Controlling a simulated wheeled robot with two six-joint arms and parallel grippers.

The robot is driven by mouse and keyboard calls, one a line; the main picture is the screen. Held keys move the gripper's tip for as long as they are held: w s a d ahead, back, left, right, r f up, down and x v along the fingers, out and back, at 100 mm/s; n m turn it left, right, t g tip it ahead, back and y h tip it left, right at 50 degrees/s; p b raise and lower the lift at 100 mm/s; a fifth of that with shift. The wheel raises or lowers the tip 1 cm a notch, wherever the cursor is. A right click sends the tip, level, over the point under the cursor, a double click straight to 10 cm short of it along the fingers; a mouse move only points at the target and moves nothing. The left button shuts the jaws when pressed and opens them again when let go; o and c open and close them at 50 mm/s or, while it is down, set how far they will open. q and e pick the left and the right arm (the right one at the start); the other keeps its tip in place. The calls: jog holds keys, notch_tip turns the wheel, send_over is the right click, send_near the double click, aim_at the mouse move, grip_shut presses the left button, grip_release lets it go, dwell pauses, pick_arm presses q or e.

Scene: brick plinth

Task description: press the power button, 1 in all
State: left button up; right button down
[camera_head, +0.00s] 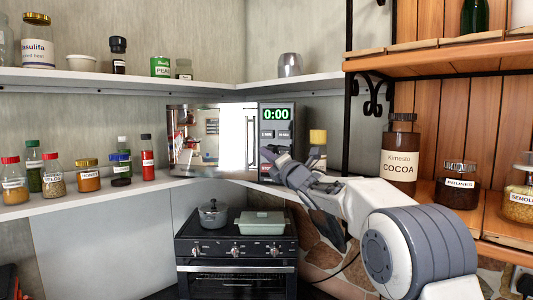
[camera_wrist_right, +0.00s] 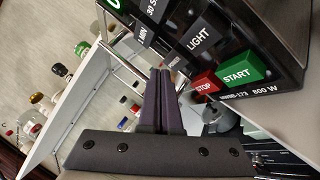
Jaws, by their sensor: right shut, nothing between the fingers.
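The microwave (camera_head: 277,104) stands in the back corner with its green display reading 0:00. In the right wrist view its black panel shows the dark power button (camera_wrist_right: 177,62), with small lettering, between the 1 MIN button (camera_wrist_right: 143,37) and the LIGHT button (camera_wrist_right: 199,39). My right gripper (camera_head: 268,152) is shut and empty in front of the lower panel. In the right wrist view its fingertips (camera_wrist_right: 160,71) appear just beside the power button; I cannot tell whether they touch it. In the head view the gripper hides the lower buttons. My left gripper is out of view.
The red STOP button (camera_wrist_right: 204,84) and green START button (camera_wrist_right: 237,73) are close to the fingers. A cocoa jar (camera_head: 399,160) stands to the right. Spice jars line the left shelf. A stove (camera_head: 235,250) with a pot and a dish is below.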

jog(key=shift+w, duration=0.1)
dwell(0.6)
jog(key=shift+w+d, duration=0.15)
jog(key=shift+w, duration=0.15)
jog(key=shift+w+d+p, duration=0.25)
jog(key=shift+w+p, duration=0.55)
jog(key=shift+p, duration=0.1)
dwell(0.8)
jog(key=s+b, duration=0.2)
jog(key=b, duration=0.1)
jog(key=shift+s+a, duration=0.2)
jog(key=shift+a, duration=0.15)
dwell(0.4)
